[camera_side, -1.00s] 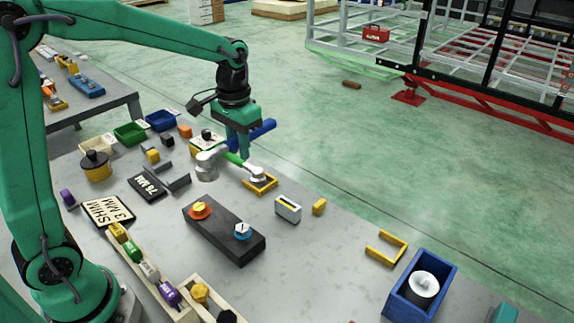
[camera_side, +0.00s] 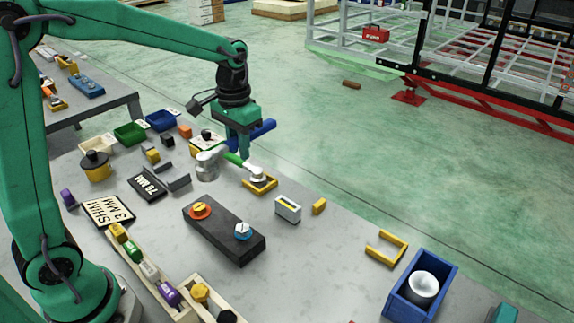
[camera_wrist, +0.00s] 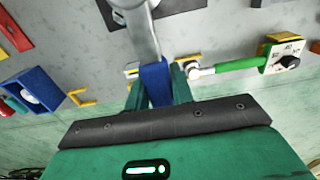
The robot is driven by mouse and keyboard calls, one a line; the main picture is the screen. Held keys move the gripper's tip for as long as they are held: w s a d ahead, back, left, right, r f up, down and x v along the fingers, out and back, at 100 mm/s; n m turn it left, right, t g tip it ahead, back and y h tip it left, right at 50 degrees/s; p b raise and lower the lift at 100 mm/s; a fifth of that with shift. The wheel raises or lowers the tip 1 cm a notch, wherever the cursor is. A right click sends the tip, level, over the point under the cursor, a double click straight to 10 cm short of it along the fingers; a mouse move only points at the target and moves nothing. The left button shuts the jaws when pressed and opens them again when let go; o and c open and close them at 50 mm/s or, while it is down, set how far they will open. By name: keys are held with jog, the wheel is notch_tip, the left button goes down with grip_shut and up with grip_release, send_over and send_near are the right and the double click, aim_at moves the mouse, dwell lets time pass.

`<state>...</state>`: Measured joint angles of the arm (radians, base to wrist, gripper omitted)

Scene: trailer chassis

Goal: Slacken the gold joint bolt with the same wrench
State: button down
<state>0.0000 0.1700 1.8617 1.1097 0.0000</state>
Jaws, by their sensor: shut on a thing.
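My gripper (camera_side: 243,152) is shut on the blue handle (camera_wrist: 154,82) of a wrench, held above the table. Its silver shank (camera_wrist: 143,35) runs up out of the wrist view. In the side view the blue handle (camera_side: 264,128) shows behind my gripper and the silver head (camera_side: 207,165) to its left. A gold-topped bolt on an orange ring (camera_side: 200,209) sits at the left end of a black block (camera_side: 224,245). The wrench head is apart from it. A bolt on a blue ring (camera_side: 243,231) sits at the right end.
A green-handled tool (camera_wrist: 238,65) lies close by my gripper, near a yellow holder (camera_side: 262,185). A blue bin (camera_side: 448,285) with a white cup (camera_side: 423,284) stands at the right. Bolt trays (camera_side: 150,275) are in front.

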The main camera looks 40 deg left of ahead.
dwell(0.3)
jog(key=a+f+n, duration=0.2)
jog(key=a+f, duration=0.4)
jog(key=a, duration=0.2)
jog(key=shift+s+a, duration=0.15)
jog(key=shift+s, duration=0.1)
jog(key=shift+f, duration=0.2)
jog(key=shift+f, duration=3.1)
jog(key=shift+f, duration=0.75)
dwell(0.5)
jog(key=c, duration=1.8)
grip_release()
grip_shut()
